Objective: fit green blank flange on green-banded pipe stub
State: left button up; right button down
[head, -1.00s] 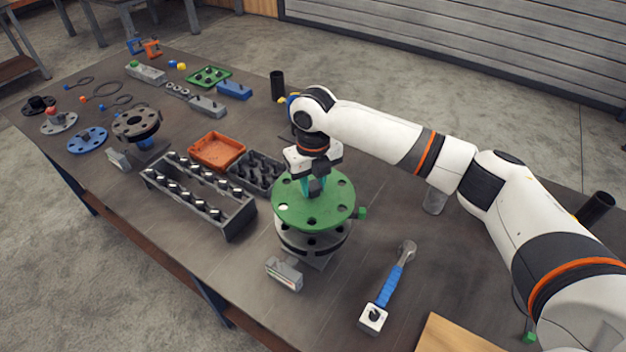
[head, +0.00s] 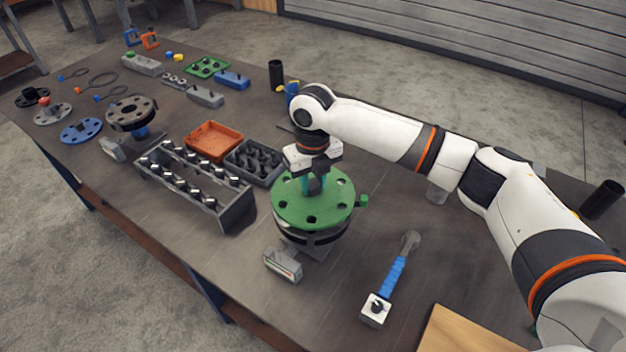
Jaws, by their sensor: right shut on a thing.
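The green blank flange (head: 335,207), a round disc with a ring of bolt holes, lies flat over the top of the dark pipe stub (head: 312,239). It covers the stub's top, and I see no clear gap between them. A small green block (head: 363,200) shows at the right of the stub's rim. My right gripper (head: 314,187) is over the flange's back left part, shut on its central knob, which is mostly hidden by the jaws. Whether the bolt holes line up cannot be seen. My left gripper is not in view.
A grey bolt rack (head: 235,207), an orange tray (head: 214,142) and a dark bin of bolts (head: 255,162) stand left of the stub. A blue-handled wrench (head: 391,280) lies at right front. A grey gauge box (head: 283,265) sits in front.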

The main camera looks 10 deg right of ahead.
jog(key=shift+r+p, duration=0.2)
jog(key=shift+p, duration=0.25)
jog(key=shift+f, duration=0.1)
dwell(0.4)
jog(key=shift+f, duration=0.55)
jog(key=shift+f, duration=0.5)
dwell(0.3)
jog(key=c, duration=1)
grip_release()
jog(key=shift+s+f, duration=0.1)
